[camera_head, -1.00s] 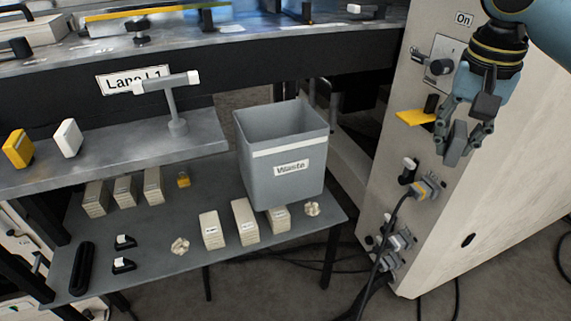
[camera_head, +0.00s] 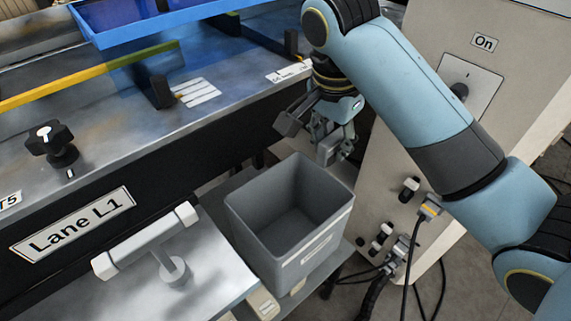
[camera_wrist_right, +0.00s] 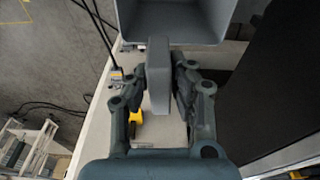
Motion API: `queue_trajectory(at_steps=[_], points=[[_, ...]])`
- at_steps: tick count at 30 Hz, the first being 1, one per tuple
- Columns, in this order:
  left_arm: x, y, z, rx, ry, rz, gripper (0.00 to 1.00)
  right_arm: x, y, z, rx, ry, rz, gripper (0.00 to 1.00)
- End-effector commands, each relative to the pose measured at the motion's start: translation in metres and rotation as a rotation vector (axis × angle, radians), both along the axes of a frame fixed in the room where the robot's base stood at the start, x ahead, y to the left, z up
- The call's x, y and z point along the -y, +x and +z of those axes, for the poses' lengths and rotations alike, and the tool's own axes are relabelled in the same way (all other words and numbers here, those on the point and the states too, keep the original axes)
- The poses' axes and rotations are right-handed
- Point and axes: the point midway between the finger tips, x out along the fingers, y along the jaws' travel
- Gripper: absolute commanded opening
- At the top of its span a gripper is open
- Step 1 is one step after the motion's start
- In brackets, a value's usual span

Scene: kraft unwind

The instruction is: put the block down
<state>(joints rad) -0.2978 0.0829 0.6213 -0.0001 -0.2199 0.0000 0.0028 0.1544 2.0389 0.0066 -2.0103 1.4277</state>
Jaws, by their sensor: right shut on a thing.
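My right gripper (camera_head: 330,146) is just beyond the far right corner of the grey waste bin (camera_head: 262,238) in the head view, near the cabinet. In the right wrist view my right gripper (camera_wrist_right: 160,85) is shut on a grey block (camera_wrist_right: 159,75), held upright between the two fingers. The bin (camera_wrist_right: 175,38) lies ahead of the block at the top of that view. Whether the block touches the bin wall cannot be told. In the head view the fingers partly hide the block. The bin looks empty inside. My left gripper is not in view.
The cabinet (camera_head: 455,50) with an "On" switch and plugged cables stands at the right. The lane bench (camera_head: 150,130) with a blue tray (camera_head: 140,22) runs along the back left. A T-shaped handle (camera_head: 145,240) stands on the shelf left of the bin.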

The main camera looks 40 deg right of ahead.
Motion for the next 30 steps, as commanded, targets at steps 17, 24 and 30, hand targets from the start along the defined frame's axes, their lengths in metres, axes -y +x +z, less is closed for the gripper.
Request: queue_trajectory(at_steps=[17, 24, 30], points=[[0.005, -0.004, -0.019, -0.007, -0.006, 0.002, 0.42, -0.017, -0.008, -0.115, -0.011, -0.005, -0.071, 0.00], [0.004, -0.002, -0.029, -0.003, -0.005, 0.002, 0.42, -0.018, -0.008, -0.186, -0.009, -0.004, -0.069, 0.00], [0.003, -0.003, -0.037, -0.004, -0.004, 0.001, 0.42, -0.017, -0.007, -0.228, -0.006, -0.004, -0.070, 0.00]])
